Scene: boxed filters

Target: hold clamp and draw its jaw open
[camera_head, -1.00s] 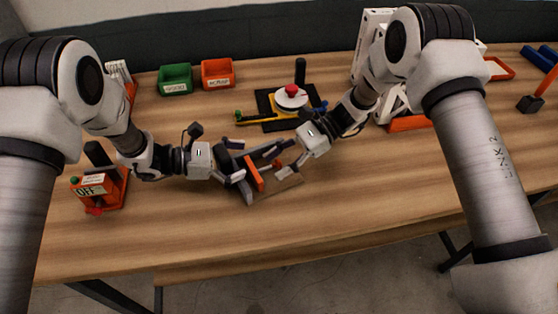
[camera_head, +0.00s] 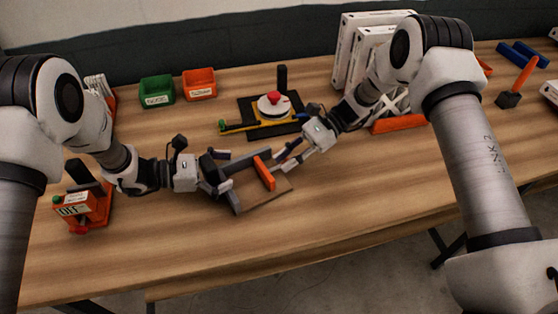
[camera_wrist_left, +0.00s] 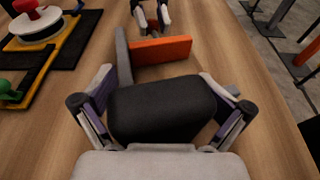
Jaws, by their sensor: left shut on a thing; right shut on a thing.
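The clamp has a grey bar (camera_head: 247,160), an orange jaw (camera_head: 264,173) and a dark fixed end (camera_head: 232,197) at its left. A gap separates the orange jaw from that end. My left gripper (camera_head: 217,172) is shut on the clamp's black end; in the left wrist view that black part (camera_wrist_left: 160,110) fills the space between the fingers. The orange jaw (camera_wrist_left: 160,50) and grey bar (camera_wrist_left: 123,55) lie beyond it. My right gripper (camera_head: 287,160) is shut at the clamp's right side, by the orange jaw; it shows small in the left wrist view (camera_wrist_left: 151,20). Its exact grip is hard to see.
A black-and-yellow fixture (camera_head: 262,137) with a red knob stands behind. Green (camera_head: 157,91) and orange (camera_head: 199,85) bins are at the back, and an orange switch stand (camera_head: 90,208) at left. The front table is clear.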

